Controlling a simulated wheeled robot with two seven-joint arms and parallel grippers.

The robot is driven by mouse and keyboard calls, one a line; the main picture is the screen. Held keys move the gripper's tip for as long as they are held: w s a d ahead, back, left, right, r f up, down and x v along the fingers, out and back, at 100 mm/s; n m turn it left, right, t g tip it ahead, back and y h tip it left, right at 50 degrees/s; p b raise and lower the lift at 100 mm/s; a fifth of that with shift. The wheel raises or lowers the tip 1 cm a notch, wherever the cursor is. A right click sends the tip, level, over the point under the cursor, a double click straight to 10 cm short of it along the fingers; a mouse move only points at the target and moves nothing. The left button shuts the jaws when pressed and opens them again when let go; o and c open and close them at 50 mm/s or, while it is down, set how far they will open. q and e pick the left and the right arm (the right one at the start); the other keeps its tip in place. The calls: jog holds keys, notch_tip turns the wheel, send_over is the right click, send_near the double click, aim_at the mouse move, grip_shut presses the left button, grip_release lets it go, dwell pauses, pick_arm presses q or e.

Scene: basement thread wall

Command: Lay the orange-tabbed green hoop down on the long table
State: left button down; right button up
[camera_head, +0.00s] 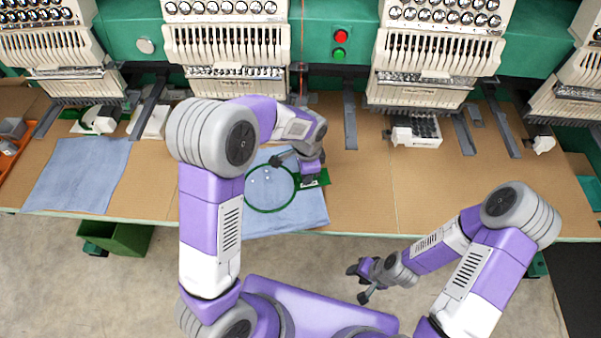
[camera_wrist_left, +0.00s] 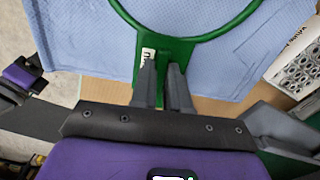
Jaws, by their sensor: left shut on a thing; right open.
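A green hoop (camera_head: 248,200) is over a light blue cloth on the long table (camera_head: 365,185). My left gripper (camera_head: 308,180) is shut on the hoop's green bracket at its right side. In the left wrist view the fingers (camera_wrist_left: 164,88) close on the bracket, which carries a small white label, and the hoop's ring (camera_wrist_left: 190,50) extends beyond them. I see no orange on the hoop; the fingers cover part of its bracket. I cannot tell whether the hoop touches the cloth. My right gripper (camera_head: 362,280) is open and empty, in front of the table edge.
Embroidery machine heads (camera_head: 228,50) line the back of the table. One blue cloth (camera_head: 290,218) lies under the hoop, another (camera_head: 80,175) at left. An orange bin (camera_head: 12,145) is at the far left. The table right of the hoop is mostly clear.

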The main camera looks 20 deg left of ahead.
aim_at(300, 181)
pick_arm(q)
jog(key=m, duration=0.1)
jog(key=a+m, duration=0.1)
jog(key=shift+a+f+m, duration=0.3)
jog(key=shift+f+m, duration=0.1)
jog(key=shift+a+f, duration=0.1)
jog(key=shift+f, duration=0.05)
notch_tip(300, 181, down, 4)
jog(key=b, duration=0.3)
jog(key=shift+f+b, duration=0.65)
jog(key=shift+f, duration=0.25)
jog(key=c, duration=1.1)
grip_release()
jog(key=shift+o, duration=0.2)
notch_tip(300, 181, up, 8)
jog(key=shift+f+p, duration=0.25)
jog(key=shift+p, duration=0.4)
